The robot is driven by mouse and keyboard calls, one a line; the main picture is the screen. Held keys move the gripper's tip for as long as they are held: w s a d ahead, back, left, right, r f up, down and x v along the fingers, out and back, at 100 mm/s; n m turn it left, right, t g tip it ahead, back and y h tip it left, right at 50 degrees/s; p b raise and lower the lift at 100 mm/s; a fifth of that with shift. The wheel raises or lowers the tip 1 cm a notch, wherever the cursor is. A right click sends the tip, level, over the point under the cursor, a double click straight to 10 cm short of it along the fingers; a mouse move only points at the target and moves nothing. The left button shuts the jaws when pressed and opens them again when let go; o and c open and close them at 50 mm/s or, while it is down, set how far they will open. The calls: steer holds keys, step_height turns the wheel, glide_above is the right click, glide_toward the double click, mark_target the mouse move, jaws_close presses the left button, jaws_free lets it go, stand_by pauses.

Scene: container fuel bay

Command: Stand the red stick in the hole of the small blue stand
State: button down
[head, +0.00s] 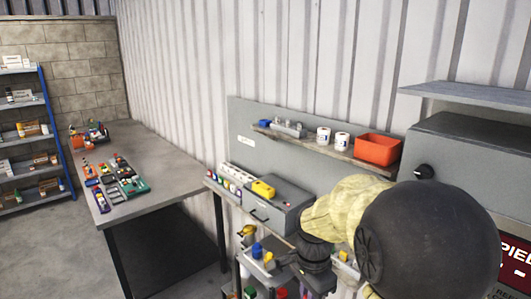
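My arm, with a yellow sleeve and dark joints, reaches in from the right. The dark end of it, my gripper (309,262), points down over the crowded lower shelf. Its fingers are too small and dark to tell if they are open or shut, or hold anything. I cannot pick out the red stick for sure; a small red patch (281,293) shows below the gripper at the bottom edge. A small blue item (256,250) stands left of the gripper; I cannot tell if it is the blue stand. My arm hides part of the shelf.
A grey drawer box (270,208) with a yellow item (263,189) on top stands behind my gripper. Above it, a wall shelf (340,155) holds white rolls and an orange bin (377,149). A table (170,180) with many small items stands left; its near right part is clear.

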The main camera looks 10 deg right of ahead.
stand_by(0.4)
steer(key=w+f+n+b, duration=0.1)
steer(key=f+n, duration=0.3)
steer(key=f, duration=0.5)
steer(key=w+f+n+b, duration=0.1)
steer(key=w+f+n, duration=0.2)
steer(key=f, duration=0.7)
steer(key=w+f+n+b, duration=0.1)
steer(key=w+f+n, duration=0.1)
steer(key=f+n, duration=0.4)
step_height(320, 180, down, 3)
steer(key=shift+w+f+n, duration=0.2)
steer(key=shift+w+n, duration=0.1)
steer(key=shift+w, duration=0.1)
steer(key=shift+a, duration=0.15)
